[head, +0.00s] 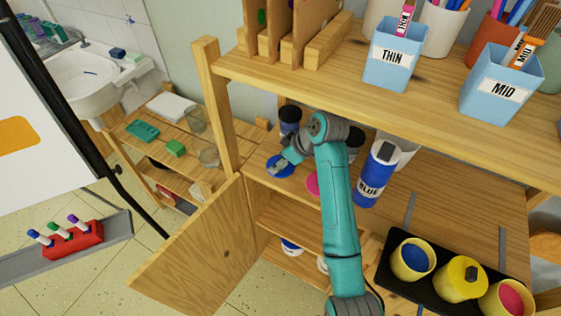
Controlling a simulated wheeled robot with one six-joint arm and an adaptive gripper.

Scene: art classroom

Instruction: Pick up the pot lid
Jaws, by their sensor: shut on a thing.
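A round blue pot lid (281,171) shows at the left end of the middle shelf, under my gripper (278,162). My gripper is shut on the blue lid, at its top, and partly covers it. I cannot tell whether the lid touches the shelf. A pink lid (312,185) lies to its right, partly hidden by my arm. On a black tray (437,297) stand an open pot of blue paint (412,260), a yellow pot with a yellow lid and dark knob (462,278), and an open pot of pink paint (508,299).
A dark jar (290,120) stands behind my gripper, and a blue paint bottle (377,174) right of my arm. The upper shelf (330,88) hangs close above, holding blue cups. An open cabinet door (195,255) sticks out at lower left.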

